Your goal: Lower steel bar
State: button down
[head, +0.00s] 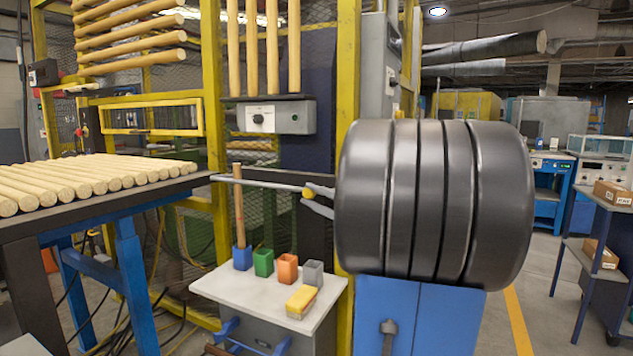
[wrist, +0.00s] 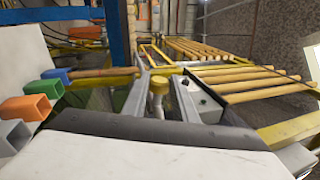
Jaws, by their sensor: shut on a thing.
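The steel bar (head: 258,183) is a thin grey rod, close to level, behind and above the small white-topped stand. My gripper (head: 312,197) is shut on this yellow knob. In the wrist view the yellow knob (wrist: 158,86) sits between my two grey fingers. The rod itself is hard to make out there. The bar's mount is not clear in either view.
The stand (head: 215,288) holds blue (head: 242,258), green (head: 263,262), orange (head: 287,268) and grey (head: 312,273) cups. A wooden rod (head: 239,205) stands in the blue cup. A yellow block (head: 301,300) lies in front. A table with wooden rods (head: 75,183) is at left.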

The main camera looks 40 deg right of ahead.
jog(key=shift+f, duration=1.65)
jog(key=c, duration=1.7)
grip_release()
jog(key=shift+s, duration=0.1)
jog(key=v, duration=1.7)
jog(key=shift+s+d, duration=0.1)
jog(key=shift+d, duration=0.05)
